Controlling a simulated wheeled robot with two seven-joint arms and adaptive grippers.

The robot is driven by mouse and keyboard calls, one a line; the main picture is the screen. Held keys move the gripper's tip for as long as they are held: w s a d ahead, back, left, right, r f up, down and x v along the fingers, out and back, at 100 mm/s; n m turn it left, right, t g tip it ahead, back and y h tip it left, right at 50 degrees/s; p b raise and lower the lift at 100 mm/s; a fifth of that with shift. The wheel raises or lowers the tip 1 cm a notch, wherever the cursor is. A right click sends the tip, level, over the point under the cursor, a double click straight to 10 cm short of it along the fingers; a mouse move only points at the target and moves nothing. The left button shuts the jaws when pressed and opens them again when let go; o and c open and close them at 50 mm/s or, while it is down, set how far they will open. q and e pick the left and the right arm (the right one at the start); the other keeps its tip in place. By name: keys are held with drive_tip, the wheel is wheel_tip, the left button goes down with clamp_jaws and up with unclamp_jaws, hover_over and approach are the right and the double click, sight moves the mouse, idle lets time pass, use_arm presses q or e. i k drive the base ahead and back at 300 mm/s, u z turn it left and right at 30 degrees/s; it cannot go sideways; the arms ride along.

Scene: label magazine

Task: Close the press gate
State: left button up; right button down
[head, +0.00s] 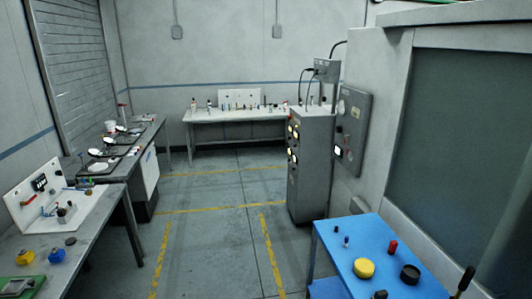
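Nothing in the head view can be surely named as the press gate. A large grey machine-like housing (387,90) fills the right side, with a wide dark greenish panel (465,150) set in its frame. This panel may belong to the press; I cannot tell whether it is open or shut. Its lower and right parts run out of the picture. A black upright handle (467,278) shows at the bottom right, partly cut off. Neither of my grippers is in view.
A blue table (330,240) with a yellow round piece (364,268) and dark pieces stands at the lower right. A grey cabinet (311,165) stands behind it. Workbenches line the left (100,222) and back wall (235,116). The yellow-marked floor (205,240) between is clear.

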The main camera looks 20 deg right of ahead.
sight(513, 38)
drive_tip(key=z, duration=0.45)
drive_tip(key=i, duration=1.3)
drive_tip(key=z, duration=1.9)
drive_tip(key=i, duration=1.05)
drive_tip(key=z, duration=0.85)
